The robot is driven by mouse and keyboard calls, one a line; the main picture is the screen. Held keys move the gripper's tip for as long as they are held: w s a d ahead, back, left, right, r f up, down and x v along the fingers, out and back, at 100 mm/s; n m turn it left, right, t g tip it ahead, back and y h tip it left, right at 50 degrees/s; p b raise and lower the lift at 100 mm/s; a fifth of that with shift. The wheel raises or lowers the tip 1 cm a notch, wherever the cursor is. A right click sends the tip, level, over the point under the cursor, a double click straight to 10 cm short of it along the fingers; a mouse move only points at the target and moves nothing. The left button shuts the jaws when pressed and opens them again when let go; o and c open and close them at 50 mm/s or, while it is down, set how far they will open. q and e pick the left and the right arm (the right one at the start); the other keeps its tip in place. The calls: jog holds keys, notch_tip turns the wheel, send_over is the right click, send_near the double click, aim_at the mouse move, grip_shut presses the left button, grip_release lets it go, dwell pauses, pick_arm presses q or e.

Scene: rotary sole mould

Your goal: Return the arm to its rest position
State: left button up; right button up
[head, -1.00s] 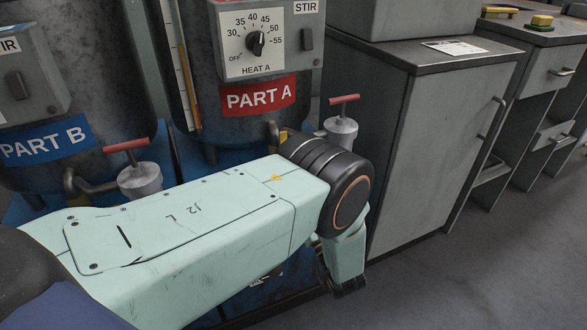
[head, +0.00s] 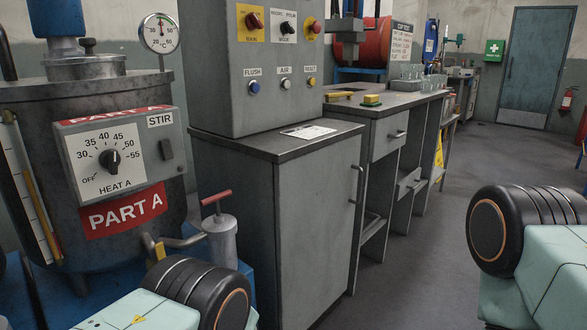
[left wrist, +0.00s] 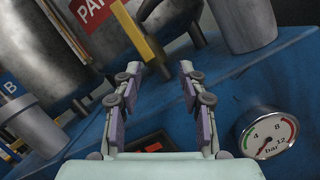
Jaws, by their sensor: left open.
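My left arm (head: 190,300) shows at the bottom of the head view, in front of the Part A tank (head: 125,230). Its gripper is out of that picture. In the left wrist view my left gripper (left wrist: 157,70) is open and empty, its two fingers apart. It points toward the blue base (left wrist: 235,85) of the tanks, and a yellow handle (left wrist: 138,38) shows beyond the fingertips. My right arm (head: 530,240) shows at the right edge of the head view. Its gripper is out of the picture.
A pump with a red handle (head: 216,198) stands beside the Part A tank, close to my left arm. A grey cabinet (head: 285,210) and a workbench (head: 385,112) line the wall. A pressure gauge (left wrist: 268,135) is near the left gripper. The floor (head: 410,240) is clear.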

pick_arm(q)
jog(key=s+f+m+g+h, duration=0.2)
jog(key=s+f+m+h, duration=0.2)
jog(key=f+m+h, duration=1)
jog(key=s+f+m+g+y+p, duration=0.25)
jog(key=s+m+g, duration=0.25)
jog(key=s+m, duration=0.8)
jog(key=s+a+r+m+g+h+p, duration=0.1)
jog(key=s+m+g, duration=0.2)
jog(key=s+m, duration=0.25)
jog(key=s+r+m+g+h+p, duration=0.1)
jog(key=s+m+g+p, duration=0.1)
jog(key=s+m, duration=0.3)
jog(key=s+r+g+h+p, duration=0.1)
jog(key=s+r+g+p, duration=0.2)
jog(key=s+r, duration=0.6)
jog(key=shift+s+d, duration=0.15)
jog(key=shift+s, duration=0.7)
jog(key=shift+m, duration=0.25)
jog(key=shift+s, duration=0.15)
